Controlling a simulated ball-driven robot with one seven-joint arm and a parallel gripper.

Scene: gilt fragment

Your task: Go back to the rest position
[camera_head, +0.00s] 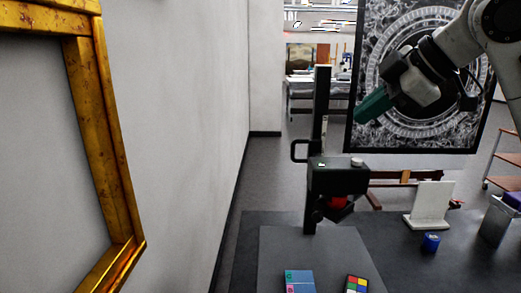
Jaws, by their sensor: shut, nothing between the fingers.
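My gripper (365,113), with green fingers, is at the upper right of the head view. My white and black arm comes in from the top right corner and holds it in the air, pointing down and to the left. The fingers are together and nothing shows between them. It overlaps the lower left of a dark picture with a pale round pattern (420,139) behind it. No object of the task other than my gripper shows.
A gilt frame (93,120) hangs on the left wall. Below stand a black column device (337,179), a white panel (430,206), a blue jar (430,243), a grey bin (495,221), a colour chart (356,285) and a blue-and-pink card (299,281). Air around my gripper looks clear.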

